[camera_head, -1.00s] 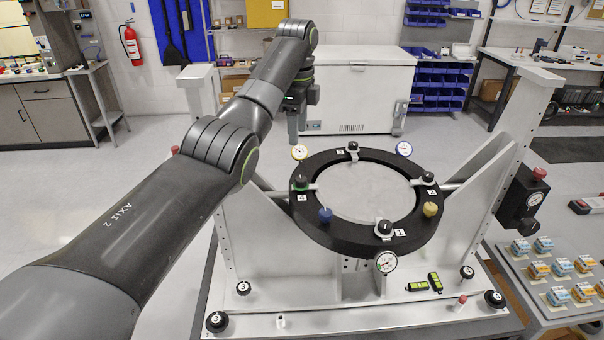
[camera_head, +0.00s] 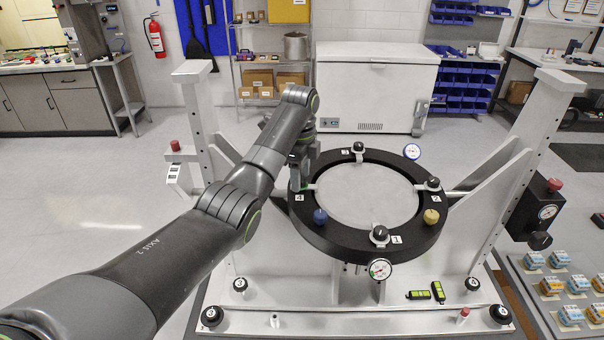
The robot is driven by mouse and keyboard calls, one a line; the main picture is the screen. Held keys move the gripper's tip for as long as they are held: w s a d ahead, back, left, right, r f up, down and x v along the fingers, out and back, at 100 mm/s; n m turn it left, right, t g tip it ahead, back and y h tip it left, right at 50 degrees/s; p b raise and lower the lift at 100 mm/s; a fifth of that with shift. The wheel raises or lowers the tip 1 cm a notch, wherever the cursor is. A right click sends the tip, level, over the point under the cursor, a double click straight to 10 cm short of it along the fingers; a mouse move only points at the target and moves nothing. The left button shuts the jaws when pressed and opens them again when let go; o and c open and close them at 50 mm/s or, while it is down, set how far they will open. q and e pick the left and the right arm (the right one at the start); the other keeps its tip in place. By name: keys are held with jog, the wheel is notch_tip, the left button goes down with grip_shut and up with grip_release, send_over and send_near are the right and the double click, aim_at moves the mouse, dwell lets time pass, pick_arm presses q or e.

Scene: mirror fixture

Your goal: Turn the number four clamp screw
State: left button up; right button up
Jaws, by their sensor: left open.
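The black ring fixture (camera_head: 330,237) holds a round mirror (camera_head: 360,195) and carries several black clamp knobs. The white number 4 label (camera_head: 299,198) is on its left side. My left gripper (camera_head: 296,180) points down right over the spot by this label. It is open, and its fingers hide the number four clamp screw. I cannot tell whether they touch the screw or stand around it. My right gripper is not in view.
Clamp knobs stand at label 1 (camera_head: 380,234), label 2 (camera_head: 433,184) and the back (camera_head: 358,148). A blue knob (camera_head: 320,216), a yellow knob (camera_head: 431,216) and dial gauges (camera_head: 380,269) sit around the ring. White uprights (camera_head: 205,125) flank it.

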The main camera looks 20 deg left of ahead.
pick_arm(q)
jog(key=shift+a, duration=0.15)
jog(key=shift+c, duration=2)
jog(key=c, duration=0.6)
jog(key=shift+o, duration=0.2)
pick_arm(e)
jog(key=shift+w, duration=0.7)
pick_arm(q)
jog(key=shift+n, duration=0.5)
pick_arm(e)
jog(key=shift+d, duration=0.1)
